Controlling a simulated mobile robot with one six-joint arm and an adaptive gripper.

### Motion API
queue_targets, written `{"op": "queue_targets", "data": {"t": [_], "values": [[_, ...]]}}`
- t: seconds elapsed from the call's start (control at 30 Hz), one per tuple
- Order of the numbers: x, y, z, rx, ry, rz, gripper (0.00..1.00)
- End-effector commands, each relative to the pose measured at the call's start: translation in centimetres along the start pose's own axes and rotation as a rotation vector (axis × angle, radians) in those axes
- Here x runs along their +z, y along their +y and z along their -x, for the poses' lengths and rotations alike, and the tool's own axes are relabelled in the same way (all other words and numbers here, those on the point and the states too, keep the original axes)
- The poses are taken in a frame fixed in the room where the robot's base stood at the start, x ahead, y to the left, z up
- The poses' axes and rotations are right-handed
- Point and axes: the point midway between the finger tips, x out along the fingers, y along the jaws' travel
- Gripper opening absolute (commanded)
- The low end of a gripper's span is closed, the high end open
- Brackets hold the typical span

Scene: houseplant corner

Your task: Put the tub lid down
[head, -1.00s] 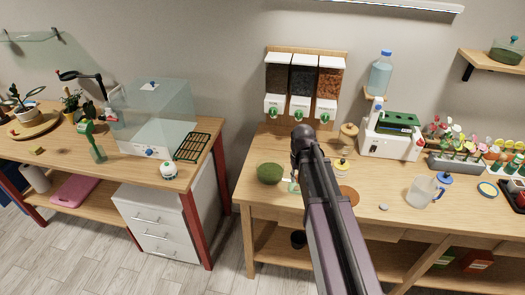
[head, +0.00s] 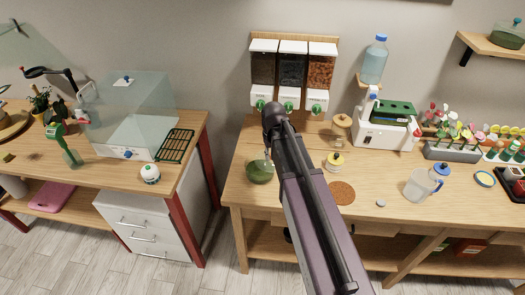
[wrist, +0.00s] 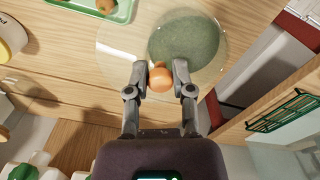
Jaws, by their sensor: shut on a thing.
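In the wrist view, my gripper (wrist: 160,74) is shut on the round orange-brown knob (wrist: 160,79) of the clear, disc-shaped tub lid (wrist: 118,46). A round tub with green contents (wrist: 185,38) shows beneath the lid's right part. The lid looks off-centre over it, reaching out to the left; I cannot tell how high it is or whether it touches. In the head view, the green tub (head: 259,172) stands near the worktop's left end. My arm hides the gripper and most or all of the lid there.
Dispensers (head: 292,75) hang behind the arm. A yellow-topped jar (head: 334,161), a brown round mat (head: 341,192) and a measuring jug (head: 421,184) are on the right. A green tray (wrist: 92,8) lies beyond the lid in the wrist view. A gap separates the left bench with its rack (head: 175,145).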

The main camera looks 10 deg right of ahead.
Motion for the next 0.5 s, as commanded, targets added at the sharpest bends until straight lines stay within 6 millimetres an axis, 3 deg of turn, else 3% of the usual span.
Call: {"op": "queue_targets", "data": {"t": [0.5], "values": [[-0.86,0.01,0.03,0.000,0.000,0.001,0.00]]}}
